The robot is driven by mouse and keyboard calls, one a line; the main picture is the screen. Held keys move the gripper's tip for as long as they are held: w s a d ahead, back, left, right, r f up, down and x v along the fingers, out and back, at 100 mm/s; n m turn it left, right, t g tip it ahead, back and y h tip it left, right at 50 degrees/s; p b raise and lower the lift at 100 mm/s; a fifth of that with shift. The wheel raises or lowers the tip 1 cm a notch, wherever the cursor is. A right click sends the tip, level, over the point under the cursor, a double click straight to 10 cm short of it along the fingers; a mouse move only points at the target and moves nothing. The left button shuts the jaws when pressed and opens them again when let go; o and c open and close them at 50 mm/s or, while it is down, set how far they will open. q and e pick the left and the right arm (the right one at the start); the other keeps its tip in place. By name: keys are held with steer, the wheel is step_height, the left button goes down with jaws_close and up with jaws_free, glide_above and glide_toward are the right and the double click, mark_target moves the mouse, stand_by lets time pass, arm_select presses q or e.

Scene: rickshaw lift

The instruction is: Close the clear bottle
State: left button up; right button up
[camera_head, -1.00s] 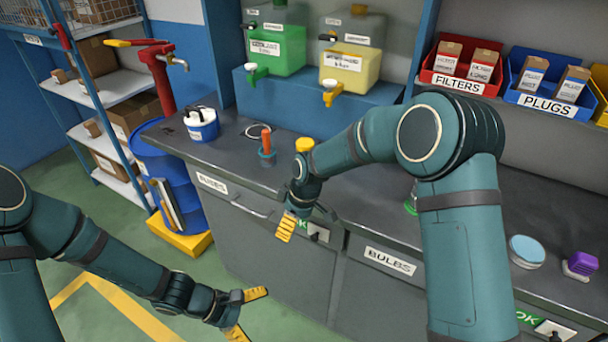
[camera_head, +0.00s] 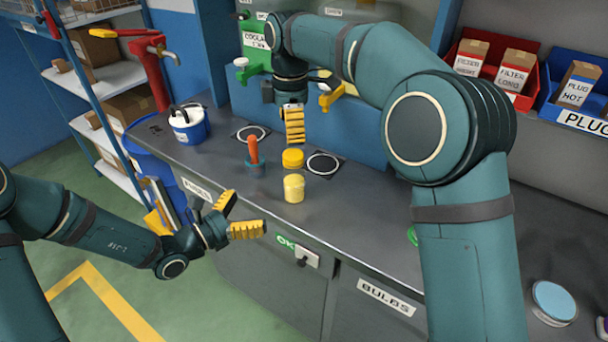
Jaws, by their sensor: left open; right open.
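A small jar-like bottle (camera_head: 294,188) with pale yellow contents stands upright on the grey counter. A yellow cap (camera_head: 293,158) shows just behind it, apart from the bottle's top. I cannot tell whether the cap rests directly on the counter. My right gripper (camera_head: 294,138) points down above and behind the cap; its yellow fingers overlap in this view, and it is open and empty. My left gripper (camera_head: 248,214) is open and empty near the counter's front edge, left of the bottle, with its fingers pointing right.
An orange-handled tool in a teal holder (camera_head: 256,168) stands left of the bottle. White rings (camera_head: 323,164) mark the counter behind. A blue-and-white tub (camera_head: 189,125) stands further left. Dispenser taps (camera_head: 329,96) overhang the back. A blue-topped round container (camera_head: 553,302) sits at right.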

mark_target(286, 185)
arm_select(q)
steer(key=shift+w+r, duration=0.15)
steer(key=shift+w, duration=0.15)
arm_select(e)
steer(key=shift+w+d+r, duration=0.1)
steer(key=shift+w+r, duration=0.05)
steer(key=shift+r, duration=0.05)
arm_select(q)
steer(key=shift+s, duration=0.1)
steer(key=x, duration=1.4)
steer(key=shift+a+r, duration=0.1)
